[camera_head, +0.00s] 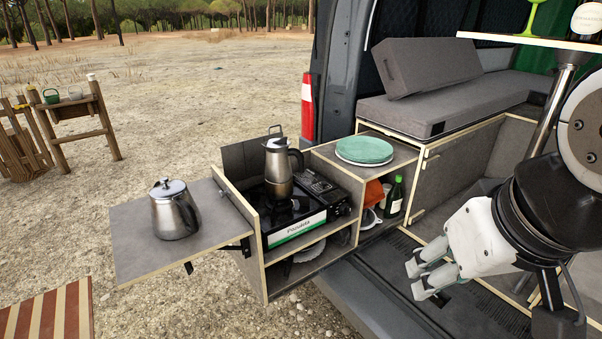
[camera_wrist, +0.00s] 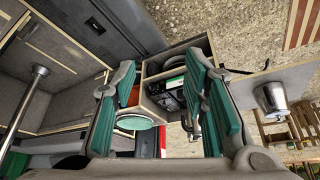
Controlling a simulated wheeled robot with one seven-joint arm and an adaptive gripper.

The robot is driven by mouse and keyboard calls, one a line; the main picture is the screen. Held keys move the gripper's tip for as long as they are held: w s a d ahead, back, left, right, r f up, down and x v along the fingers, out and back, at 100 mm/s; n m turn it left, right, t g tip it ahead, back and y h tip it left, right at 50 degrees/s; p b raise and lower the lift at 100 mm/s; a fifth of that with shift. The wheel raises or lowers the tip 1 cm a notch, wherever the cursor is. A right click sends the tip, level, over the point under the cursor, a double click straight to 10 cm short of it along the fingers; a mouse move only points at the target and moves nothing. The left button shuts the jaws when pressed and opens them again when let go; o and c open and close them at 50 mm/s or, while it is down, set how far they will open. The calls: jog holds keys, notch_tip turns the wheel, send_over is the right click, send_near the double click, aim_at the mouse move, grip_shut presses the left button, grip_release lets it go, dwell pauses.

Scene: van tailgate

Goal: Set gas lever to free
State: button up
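The portable gas stove (camera_head: 297,229) sits in the top bay of the pull-out kitchen box, with a white and green label on its front. A moka pot (camera_head: 279,168) stands upright on its burner. The dark control panel (camera_head: 322,187) is on the stove's right side; the gas lever and its setting are too small to tell. My gripper (camera_head: 415,279) is to the right of the stove, well apart from it, over the van's rear edge. In the wrist view its green-padded fingers (camera_wrist: 160,68) are spread with nothing between them; the stove (camera_wrist: 170,90) shows beyond, partly hidden by the right finger.
A steel kettle (camera_head: 175,210) stands on the fold-out shelf (camera_head: 130,245) at the left. Green plates (camera_head: 364,150) lie on the box top right of the stove. Open air lies between my gripper and the box.

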jog(key=shift+c, duration=0.4)
jog(key=w+a+f+m+g+y+b, duration=0.4)
jog(key=w+a+f+m+y+b, duration=0.6)
jog(key=w+f, duration=0.5)
jog(key=m+t+h+b, duration=0.1)
jog(key=m+t+b, duration=0.6)
jog(key=m+t, duration=1.05)
send_near(335, 219)
jog(key=w+a+g, duration=0.1)
jog(key=w, duration=0.1)
jog(key=w+a+r+m+g, duration=0.1)
jog(key=w, duration=0.2)
jog(key=w+a+r+m+g+b, duration=0.1)
jog(key=w+a, duration=0.1)
jog(key=w, duration=0.1)
jog(key=shift+w+r+m, duration=0.1)
jog(key=shift+w+m, duration=0.05)
jog(key=shift+m, duration=0.1)
jog(key=shift+c, duration=0.6)
grip_shut()
